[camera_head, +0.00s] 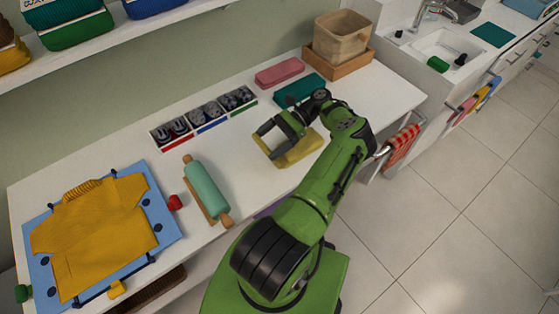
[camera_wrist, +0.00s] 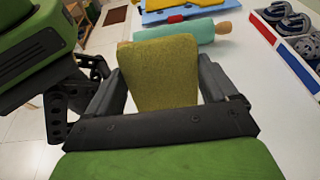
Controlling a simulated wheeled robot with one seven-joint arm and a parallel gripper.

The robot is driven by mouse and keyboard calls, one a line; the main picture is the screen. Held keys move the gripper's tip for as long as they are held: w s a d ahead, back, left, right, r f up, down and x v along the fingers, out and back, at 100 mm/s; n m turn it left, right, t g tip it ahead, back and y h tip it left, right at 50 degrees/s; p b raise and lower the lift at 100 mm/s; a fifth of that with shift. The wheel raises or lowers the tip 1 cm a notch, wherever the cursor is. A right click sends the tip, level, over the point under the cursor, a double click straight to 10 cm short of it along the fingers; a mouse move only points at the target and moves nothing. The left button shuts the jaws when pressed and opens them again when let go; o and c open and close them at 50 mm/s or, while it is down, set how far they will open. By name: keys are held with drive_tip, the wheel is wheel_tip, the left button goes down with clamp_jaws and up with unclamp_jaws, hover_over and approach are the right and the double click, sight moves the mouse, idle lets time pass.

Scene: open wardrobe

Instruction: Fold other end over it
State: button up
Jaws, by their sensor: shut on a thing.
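A yellow cloth (camera_head: 300,150) is at the front part of the white worktop, right below my gripper (camera_head: 275,138). It looks folded, with one part lying on the worktop and an edge rising toward the fingers. In the wrist view the cloth (camera_wrist: 160,62) stands up between the two dark fingers of my gripper (camera_wrist: 160,88), one on each side, and my gripper is shut on it. My gripper and forearm hide part of the cloth in the head view, so I cannot tell how its layers lie.
A teal rolling pin (camera_head: 206,187) lies left of the cloth. A divided tray (camera_head: 210,126) with dark items is behind. A teal folded cloth (camera_head: 297,92) and a pink one (camera_head: 279,72) lie beyond. A yellow shirt (camera_head: 95,230) covers a blue board (camera_head: 172,225) at left.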

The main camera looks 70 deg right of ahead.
drive_tip(key=shift+s+d+f, duration=0.1)
drive_tip(key=shift+s+d, duration=0.05)
drive_tip(key=shift+d, duration=0.05)
drive_tip(key=shift+d+y+b, duration=0.2)
drive_tip(key=shift+y+b, duration=0.2)
drive_tip(key=shift+b, duration=0.2)
drive_tip(key=s+d+t+y+b, duration=0.1)
drive_tip(key=b, duration=0.1)
drive_tip(key=shift+b, duration=0.3)
drive_tip(key=shift+s+d+r, duration=0.1)
drive_tip(key=shift+d+r, duration=0.15)
drive_tip(key=shift+r, duration=0.1)
drive_tip(key=shift+r, duration=0.15)
